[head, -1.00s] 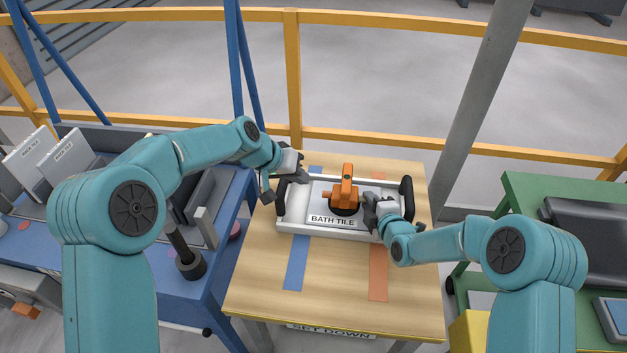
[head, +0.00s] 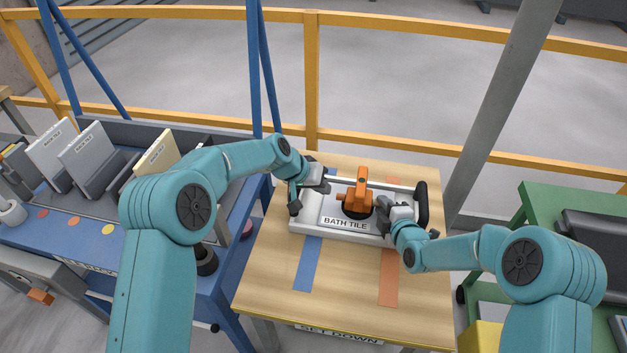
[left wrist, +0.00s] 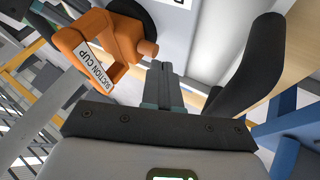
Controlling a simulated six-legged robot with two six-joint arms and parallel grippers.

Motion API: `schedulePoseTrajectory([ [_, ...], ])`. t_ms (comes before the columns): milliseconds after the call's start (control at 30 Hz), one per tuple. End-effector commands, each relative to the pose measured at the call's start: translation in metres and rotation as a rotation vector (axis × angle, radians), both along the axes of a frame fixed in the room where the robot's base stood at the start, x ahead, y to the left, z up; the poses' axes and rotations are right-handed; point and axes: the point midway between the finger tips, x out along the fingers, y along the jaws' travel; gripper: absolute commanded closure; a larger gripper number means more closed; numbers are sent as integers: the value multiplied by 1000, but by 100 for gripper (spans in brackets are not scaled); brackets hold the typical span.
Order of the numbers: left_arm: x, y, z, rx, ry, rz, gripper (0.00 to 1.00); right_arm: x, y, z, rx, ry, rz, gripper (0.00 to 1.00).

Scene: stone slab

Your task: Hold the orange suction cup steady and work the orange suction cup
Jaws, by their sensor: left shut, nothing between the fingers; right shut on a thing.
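The orange suction cup (head: 361,186) stands on the grey-white bath tile (head: 329,212), which lies in a white frame with black handles on the wooden table. Its dark round base is partly covered by its orange body. My right gripper (head: 380,207) is shut on the suction cup from the right side; its fingertips are partly hidden. My left gripper (head: 328,187) is shut and empty, just left of the cup. In the left wrist view its closed fingers (left wrist: 162,70) point close to the cup's orange side knob (left wrist: 149,48); I cannot tell whether they touch.
The black left handle (left wrist: 245,70) stands close beside my left fingers. Blue (head: 308,262) and orange (head: 389,278) strips mark the wooden table (head: 345,290), whose front is clear. A blue bench (head: 60,225) with upright tiles is left, a green bench (head: 520,212) right.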

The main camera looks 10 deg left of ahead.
Motion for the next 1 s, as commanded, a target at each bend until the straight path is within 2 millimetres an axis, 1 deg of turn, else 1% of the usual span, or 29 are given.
schedulePoseTrajectory([
  [33,3,-3,-6,0,1,0,100,0,0,0,1,-1,-1,100],
  [100,6,-7,-11,0,0,0,100,0,0,0,1,-1,-1,100],
  [233,8,-10,-16,1,-2,1,100,0,0,0,1,-1,0,100],
  [567,9,-10,-17,1,-1,1,100,0,0,0,1,0,0,100],
  [667,8,-17,-17,0,-1,-2,100,0,0,0,1,0,0,100],
  [800,8,-33,-17,-1,0,-3,100,0,0,0,0,0,0,100],
  [1000,8,-33,-18,-2,0,-1,100,0,0,0,0,0,1,100],
])
